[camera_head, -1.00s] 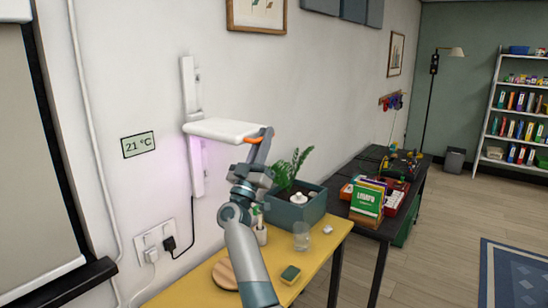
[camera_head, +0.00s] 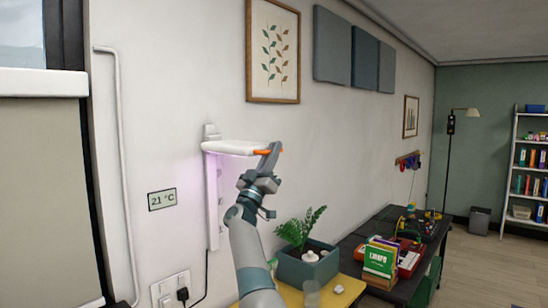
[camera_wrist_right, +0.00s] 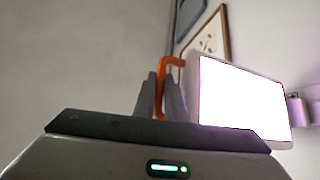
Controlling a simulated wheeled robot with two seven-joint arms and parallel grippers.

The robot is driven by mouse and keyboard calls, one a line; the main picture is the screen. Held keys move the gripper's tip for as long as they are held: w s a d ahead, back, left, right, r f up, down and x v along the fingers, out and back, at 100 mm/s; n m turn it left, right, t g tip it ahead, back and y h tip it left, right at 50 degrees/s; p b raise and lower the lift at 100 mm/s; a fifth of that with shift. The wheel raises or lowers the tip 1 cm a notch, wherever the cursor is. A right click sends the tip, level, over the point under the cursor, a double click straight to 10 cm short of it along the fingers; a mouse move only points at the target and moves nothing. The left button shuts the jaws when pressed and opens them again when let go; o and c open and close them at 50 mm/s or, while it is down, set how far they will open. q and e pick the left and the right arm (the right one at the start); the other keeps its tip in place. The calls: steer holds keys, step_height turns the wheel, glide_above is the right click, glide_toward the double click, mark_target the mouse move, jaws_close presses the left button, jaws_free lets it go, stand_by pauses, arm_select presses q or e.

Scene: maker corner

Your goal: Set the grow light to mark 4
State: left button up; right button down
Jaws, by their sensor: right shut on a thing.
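The grow light (camera_head: 236,147) is a flat white panel on a vertical white wall rail (camera_head: 213,205), close to the rail's top end. It casts a pink-purple glow on the wall below. My right gripper (camera_head: 269,154) is shut on the orange handle (camera_head: 262,151) at the panel's right end. In the right wrist view the orange handle (camera_wrist_right: 171,61) stands between the fingers (camera_wrist_right: 161,98), beside the bright lit face of the light (camera_wrist_right: 240,100). I cannot make out any mark numbers on the rail. My left gripper is not in view.
A wall display (camera_head: 162,200) reads 21 °C. A framed leaf picture (camera_head: 273,52) hangs above the light. Below stand a planter with a fern (camera_head: 307,267) and a yellow table (camera_head: 291,294). A dark bench (camera_head: 345,265) with several items is to the right.

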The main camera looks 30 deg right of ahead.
steer(key=shift+s+r, duration=0.1)
steer(key=shift+r, duration=0.3)
steer(key=c, duration=2.1)
jaws_free()
steer(key=shift+f, duration=0.15)
steer(key=shift+f, duration=0.15)
steer(key=shift+b+v, duration=3.7)
steer(key=shift+v, duration=4.8)
steer(key=shift+a, duration=0.1)
